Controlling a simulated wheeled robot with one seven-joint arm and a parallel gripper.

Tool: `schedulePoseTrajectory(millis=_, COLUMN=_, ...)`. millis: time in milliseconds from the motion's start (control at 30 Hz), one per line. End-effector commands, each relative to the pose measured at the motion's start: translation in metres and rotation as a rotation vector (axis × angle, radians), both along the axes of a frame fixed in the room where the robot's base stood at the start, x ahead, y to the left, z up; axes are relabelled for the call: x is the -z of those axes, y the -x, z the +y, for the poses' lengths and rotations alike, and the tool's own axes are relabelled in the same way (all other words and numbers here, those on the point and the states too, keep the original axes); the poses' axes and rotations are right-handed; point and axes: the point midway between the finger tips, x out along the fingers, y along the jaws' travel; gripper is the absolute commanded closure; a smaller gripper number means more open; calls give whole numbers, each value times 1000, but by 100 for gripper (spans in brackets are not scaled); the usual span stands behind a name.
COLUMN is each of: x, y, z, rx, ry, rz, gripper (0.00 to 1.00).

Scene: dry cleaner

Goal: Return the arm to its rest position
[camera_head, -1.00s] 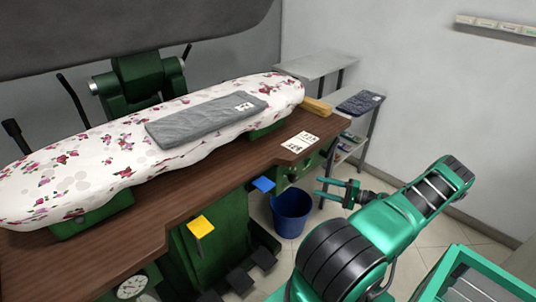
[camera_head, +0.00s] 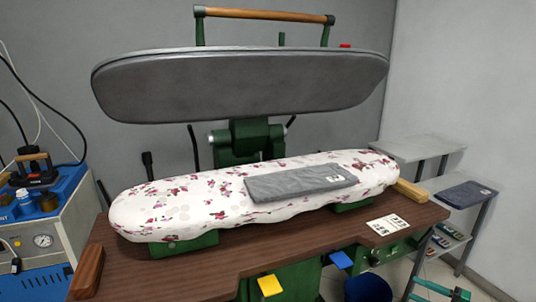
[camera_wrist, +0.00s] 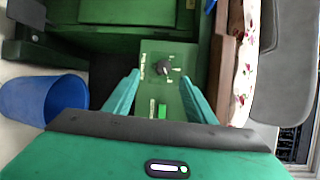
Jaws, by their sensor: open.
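My gripper (camera_head: 414,289) shows at the bottom right edge of the head view, beside the press table, with its two green fingers apart. Most of my arm is below the picture. In the wrist view my gripper (camera_wrist: 160,76) is open, with nothing between the fingers. Beyond them is a green control panel (camera_wrist: 150,62) with a dark knob and a green button. The fingers look apart from the panel, but the exact gap is unclear.
The pressing board (camera_head: 200,205) bears a folded grey garment (camera_head: 300,182) under the raised press head (camera_head: 240,85). A blue bin (camera_head: 368,288) stands below the brown table (camera_head: 215,262). A shelf rack (camera_head: 420,148) with a dark folded cloth (camera_head: 463,195) stands right.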

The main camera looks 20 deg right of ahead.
Motion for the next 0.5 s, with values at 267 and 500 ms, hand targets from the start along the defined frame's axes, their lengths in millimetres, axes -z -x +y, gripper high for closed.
schedulePoseTrajectory(millis=267, x=-15, y=-24, z=27, rx=-117, ry=51, rz=100, gripper=49)
schedulePoseTrajectory(millis=500, x=-38, y=-40, z=51, rx=-245, ry=139, rz=242, gripper=49)
